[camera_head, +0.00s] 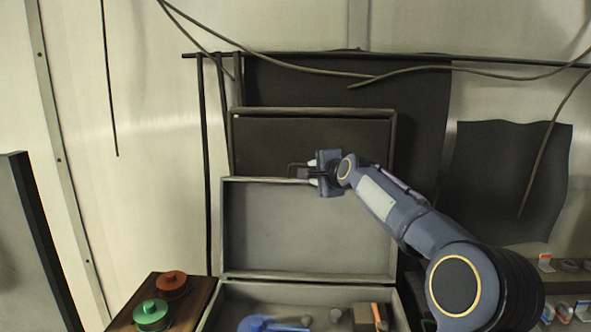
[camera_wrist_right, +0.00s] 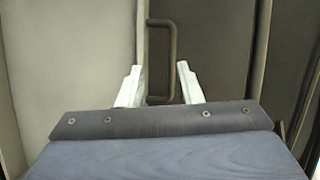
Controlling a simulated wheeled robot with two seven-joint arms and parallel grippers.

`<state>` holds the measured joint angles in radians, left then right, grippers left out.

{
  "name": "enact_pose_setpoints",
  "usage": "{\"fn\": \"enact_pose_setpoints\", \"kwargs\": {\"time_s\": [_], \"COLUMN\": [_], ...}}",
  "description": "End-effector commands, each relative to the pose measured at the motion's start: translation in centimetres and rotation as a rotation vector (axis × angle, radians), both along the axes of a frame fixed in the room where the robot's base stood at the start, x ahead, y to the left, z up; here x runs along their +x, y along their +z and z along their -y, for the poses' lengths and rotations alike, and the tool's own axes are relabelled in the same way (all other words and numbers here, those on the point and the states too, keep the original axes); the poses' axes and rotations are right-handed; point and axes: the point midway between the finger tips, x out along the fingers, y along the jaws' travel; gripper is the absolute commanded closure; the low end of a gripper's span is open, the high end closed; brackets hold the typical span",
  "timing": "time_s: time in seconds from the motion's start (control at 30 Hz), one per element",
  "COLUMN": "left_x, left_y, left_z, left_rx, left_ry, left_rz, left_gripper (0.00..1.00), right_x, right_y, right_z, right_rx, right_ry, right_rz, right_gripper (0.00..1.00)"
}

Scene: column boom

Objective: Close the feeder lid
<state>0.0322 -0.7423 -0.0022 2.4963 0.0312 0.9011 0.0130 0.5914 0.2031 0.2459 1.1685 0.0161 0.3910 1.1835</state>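The feeder lid (camera_head: 305,232) is a grey framed panel standing raised, about upright, at the back edge of the open feeder box (camera_head: 290,290). A dark bar handle (camera_head: 297,165) shows at the lid's top edge; it also shows in the right wrist view (camera_wrist_right: 174,50). My right gripper (camera_head: 318,172) is at this handle. In the right wrist view its two pale fingertips (camera_wrist_right: 158,84) stand apart, one on each side of the handle, with gaps showing. I cannot tell whether they touch it. My left gripper is not in view.
Several small things, one blue (camera_head: 262,324) and one orange-brown (camera_head: 371,316), lie in the box. Red (camera_head: 172,282) and green (camera_head: 151,314) knobs sit on a wooden block at left. A dark framed panel (camera_head: 265,140) stands behind the lid. Cables (camera_head: 300,68) hang above.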

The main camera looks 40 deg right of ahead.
Motion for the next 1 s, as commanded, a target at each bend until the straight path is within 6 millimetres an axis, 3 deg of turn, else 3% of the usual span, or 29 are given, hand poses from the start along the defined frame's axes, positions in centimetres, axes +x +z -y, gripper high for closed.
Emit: {"fn": "enact_pose_setpoints", "kwargs": {"time_s": [0.03, 0.1, 0.27, 0.6, 1.0], "left_x": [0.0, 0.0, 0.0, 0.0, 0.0], "left_y": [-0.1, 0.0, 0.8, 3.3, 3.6], "left_z": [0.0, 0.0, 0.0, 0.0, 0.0], "left_rx": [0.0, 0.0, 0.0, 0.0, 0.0], "left_ry": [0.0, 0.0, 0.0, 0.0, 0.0], "left_rz": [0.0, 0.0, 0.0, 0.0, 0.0], "left_gripper": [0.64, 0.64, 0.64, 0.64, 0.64], "right_x": [0.5, 0.9, 2.3, 7.1, 8.2], "right_y": [0.1, 0.4, 0.4, -0.8, -1.3], "right_z": [1.5, 2.6, 3.3, 4.7, 5.0], "right_rx": [0.028, 0.051, 0.065, 0.064, 0.061], "right_ry": [-0.032, -0.055, -0.065, -0.062, -0.062], "right_rz": [0.029, 0.056, 0.067, 0.065, 0.066], "right_gripper": [0.68, 0.68, 0.68, 0.68, 0.68]}}
